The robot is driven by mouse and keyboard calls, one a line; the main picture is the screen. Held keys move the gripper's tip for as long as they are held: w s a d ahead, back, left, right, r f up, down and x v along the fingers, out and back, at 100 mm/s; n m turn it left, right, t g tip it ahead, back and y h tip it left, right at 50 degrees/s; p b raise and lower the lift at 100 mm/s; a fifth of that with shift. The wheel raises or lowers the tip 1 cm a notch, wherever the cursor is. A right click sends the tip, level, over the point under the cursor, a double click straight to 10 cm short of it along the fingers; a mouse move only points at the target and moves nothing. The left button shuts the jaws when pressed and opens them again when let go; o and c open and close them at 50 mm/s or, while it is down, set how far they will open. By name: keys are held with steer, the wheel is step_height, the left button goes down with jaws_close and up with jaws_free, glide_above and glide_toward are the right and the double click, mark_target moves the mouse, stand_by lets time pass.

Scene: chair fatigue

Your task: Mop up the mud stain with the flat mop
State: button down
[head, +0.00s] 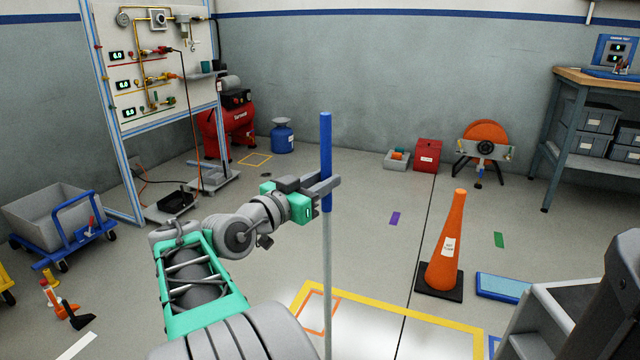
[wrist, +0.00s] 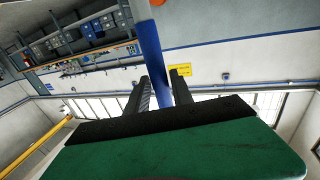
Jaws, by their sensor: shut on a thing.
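My gripper (head: 322,187) is shut on the blue upper grip of an upright pole, the handle of the flat mop (head: 326,140). Below the blue grip the handle is a grey shaft that runs down out of the bottom of the head view. The mop's head is out of frame. In the wrist view the blue handle (wrist: 151,50) stands between the two dark fingers (wrist: 162,88). No mud stain is visible in either view.
An orange cone (head: 447,245) on a black base stands right of the handle, with a blue flat box (head: 503,288) beside it. A yellow-bordered floor area (head: 400,305) lies in front. A blue cart (head: 65,225) stands at left. The middle floor is mostly clear.

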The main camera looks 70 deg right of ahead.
steer(key=shift+w+d+r+p, duration=0.15)
steer(key=shift+d+p, duration=0.2)
steer(key=shift+d, duration=2.2)
steer(key=d, duration=0.6)
steer(key=shift+d, duration=0.2)
step_height(320, 180, up, 9)
steer(key=p, duration=0.5)
steer(key=shift+p, duration=0.3)
